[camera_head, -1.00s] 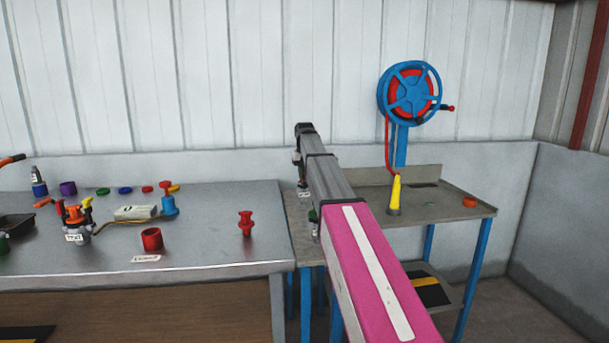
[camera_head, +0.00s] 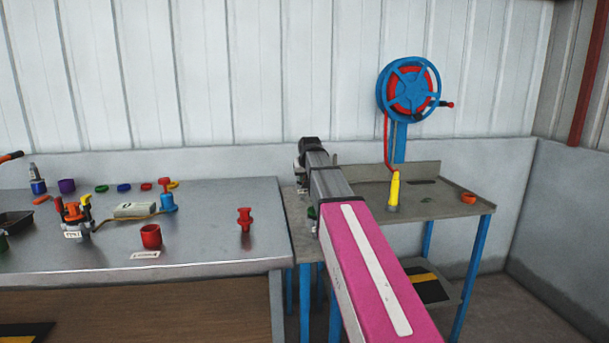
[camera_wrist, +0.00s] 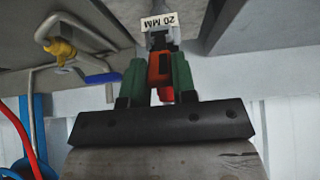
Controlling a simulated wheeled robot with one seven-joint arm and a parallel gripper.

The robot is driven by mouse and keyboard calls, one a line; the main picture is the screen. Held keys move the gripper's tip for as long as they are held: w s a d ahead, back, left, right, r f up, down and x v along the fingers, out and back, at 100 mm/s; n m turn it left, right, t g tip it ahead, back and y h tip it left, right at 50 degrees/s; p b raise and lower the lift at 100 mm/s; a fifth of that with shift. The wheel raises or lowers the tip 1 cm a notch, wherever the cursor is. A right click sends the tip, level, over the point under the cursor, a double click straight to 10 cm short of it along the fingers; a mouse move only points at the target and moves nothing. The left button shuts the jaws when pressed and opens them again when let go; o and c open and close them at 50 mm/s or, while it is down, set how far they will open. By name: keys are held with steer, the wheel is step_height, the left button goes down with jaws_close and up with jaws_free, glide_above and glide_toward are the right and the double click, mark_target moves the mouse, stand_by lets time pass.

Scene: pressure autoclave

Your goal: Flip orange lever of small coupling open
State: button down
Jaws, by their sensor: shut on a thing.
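In the wrist view, the small coupling (camera_wrist: 161,36) is a grey piece beside a white "20 MM" label (camera_wrist: 160,21). Its orange lever (camera_wrist: 159,68) stands between the green fingers of my gripper (camera_wrist: 157,78). The fingers are shut on the lever, and a red tip shows just below it between them. In the head view, my arm reaches over the blue-legged side table (camera_head: 448,212). The arm hides the coupling and most of my gripper there.
A bent grey pipe with a yellow part (camera_wrist: 60,50) and a blue handle (camera_wrist: 103,78) is close left of my gripper in the wrist view. A blue hose reel (camera_head: 410,90) hangs behind the side table. A metal bench (camera_head: 205,240) with several loose parts stands left.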

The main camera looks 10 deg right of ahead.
steer(key=shift+s+f+t, duration=0.4)
steer(key=shift+s+t, duration=0.05)
steer(key=shift+t, duration=0.3)
steer(key=shift+s+f+t, duration=0.35)
steer(key=shift+s+t, duration=0.05)
steer(key=shift+t, duration=0.35)
steer(key=c, duration=0.9)
jaws_free()
steer(key=s+a+r, duration=0.2)
steer(key=a+r, duration=0.1)
steer(key=s+a+r, duration=0.2)
steer(key=a+r, duration=0.1)
steer(key=r, duration=0.1)
steer(key=s+a+r, duration=0.2)
steer(key=a+r, duration=0.2)
